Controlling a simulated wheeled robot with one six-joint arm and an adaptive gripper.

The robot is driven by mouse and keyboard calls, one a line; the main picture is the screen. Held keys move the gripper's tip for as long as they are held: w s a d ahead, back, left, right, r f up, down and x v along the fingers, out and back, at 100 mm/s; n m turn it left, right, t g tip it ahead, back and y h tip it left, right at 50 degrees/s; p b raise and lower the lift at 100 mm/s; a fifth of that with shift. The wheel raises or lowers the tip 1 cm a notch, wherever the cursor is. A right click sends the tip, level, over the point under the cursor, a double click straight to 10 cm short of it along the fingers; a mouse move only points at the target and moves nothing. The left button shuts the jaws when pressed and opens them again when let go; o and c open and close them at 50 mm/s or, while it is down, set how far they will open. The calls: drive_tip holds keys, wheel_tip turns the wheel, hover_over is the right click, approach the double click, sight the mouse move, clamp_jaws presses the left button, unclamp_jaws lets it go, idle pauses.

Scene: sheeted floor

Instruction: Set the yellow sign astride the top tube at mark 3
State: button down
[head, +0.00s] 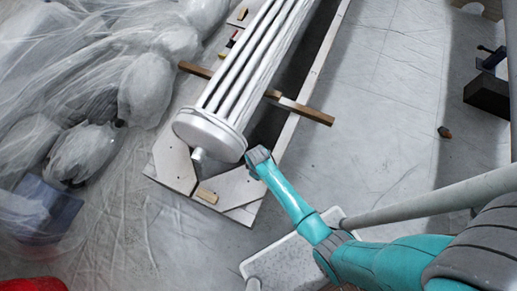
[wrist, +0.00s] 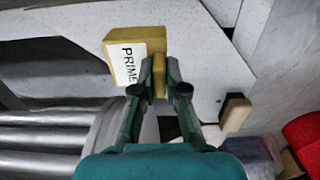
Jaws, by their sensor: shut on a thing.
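The yellow sign (wrist: 134,42) is a small block with a white label reading "PRIME" in the wrist view. My gripper (wrist: 160,92) is shut on its narrow lower part. In the head view my gripper (head: 259,157) is beside the near end of the tube bundle, and I cannot make out the sign there. The bundle's pale tubes (head: 255,60) run away from me behind a round end plate (head: 208,134). Tubes (wrist: 45,135) also show at the left of the wrist view. I cannot make out mark 3 or any numbered mark.
The bundle lies over a pale frame (head: 318,65) with a wooden crossbar (head: 305,112) sticking out. Sheet-covered lumps (head: 148,88) crowd the left. A red object (head: 32,284) is lower left. Floor on the right is mostly clear.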

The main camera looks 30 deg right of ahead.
drive_tip(key=shift+f, duration=2.5)
drive_tip(key=shift+f, duration=0.1)
drive_tip(key=c, duration=1.2)
unclamp_jaws()
wheel_tip(320, 180, up, 12)
drive_tip(key=shift+r, duration=0.1)
drive_tip(key=shift+s, duration=0.1)
